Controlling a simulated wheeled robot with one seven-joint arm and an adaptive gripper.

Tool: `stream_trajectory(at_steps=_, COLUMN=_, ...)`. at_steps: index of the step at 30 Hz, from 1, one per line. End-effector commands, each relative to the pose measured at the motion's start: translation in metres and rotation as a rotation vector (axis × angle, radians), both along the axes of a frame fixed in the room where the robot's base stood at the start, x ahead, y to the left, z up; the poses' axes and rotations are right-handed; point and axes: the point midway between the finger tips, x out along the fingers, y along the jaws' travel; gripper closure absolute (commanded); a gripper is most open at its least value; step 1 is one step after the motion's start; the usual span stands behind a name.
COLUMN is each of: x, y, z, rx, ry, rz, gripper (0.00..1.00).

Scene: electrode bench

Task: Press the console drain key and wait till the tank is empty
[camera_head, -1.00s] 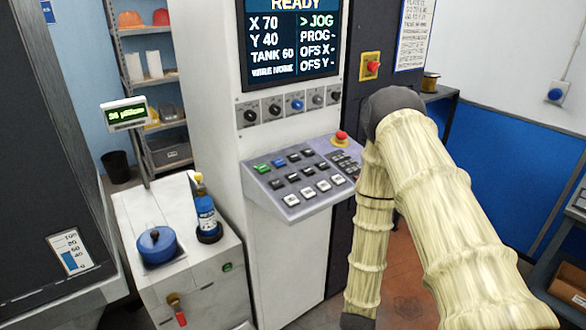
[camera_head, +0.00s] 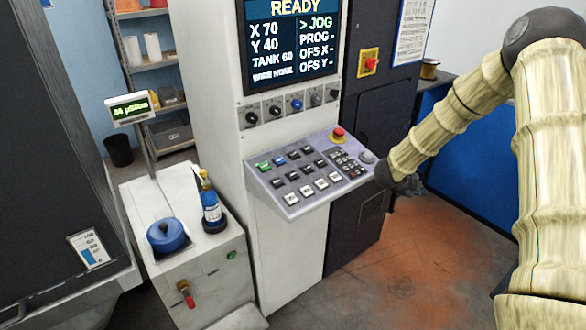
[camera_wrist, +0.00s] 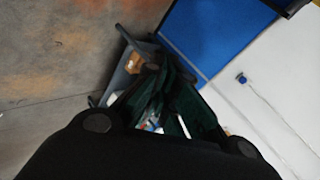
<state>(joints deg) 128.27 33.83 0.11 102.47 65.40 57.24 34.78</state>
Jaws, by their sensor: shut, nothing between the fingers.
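The console (camera_head: 268,185) is a sloped grey panel with a green key, a blue key, and several black and white keys. Key labels are too small to read, so I cannot tell which is the drain key. The screen (camera_head: 290,45) reads READY and TANK 60. The tank's level gauge (camera_head: 88,250) at lower left shows a blue column partway up. In the head view my arm's end is at the console's right edge, apart from the main keys; my fingers are not clear there. In the wrist view my gripper (camera_wrist: 163,90) is dark, shut and empty, with no keys visible.
A red mushroom button (camera_head: 338,133) sits at the console's upper right. Another red stop button (camera_head: 371,63) is on the dark cabinet. The floor right of the console is open.

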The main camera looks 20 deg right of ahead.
Motion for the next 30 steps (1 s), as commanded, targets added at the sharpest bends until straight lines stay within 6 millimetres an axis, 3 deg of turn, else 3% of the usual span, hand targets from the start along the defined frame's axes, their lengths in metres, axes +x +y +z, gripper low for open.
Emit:
stream_trajectory(at_steps=9, x=0.000, y=-0.042, z=0.053, rx=0.052, ry=-0.140, rz=-0.231, gripper=1.00)
stream_trajectory(at_steps=20, x=0.031, y=0.033, z=0.081, rx=0.065, ry=-0.103, rz=-0.118, gripper=1.00)
stream_trajectory(at_steps=26, x=0.052, y=0.104, z=0.112, rx=0.073, ry=-0.070, rz=-0.010, gripper=1.00)
stream_trajectory(at_steps=30, x=0.063, y=0.171, z=0.141, rx=0.072, ry=-0.032, rz=0.094, gripper=1.00)
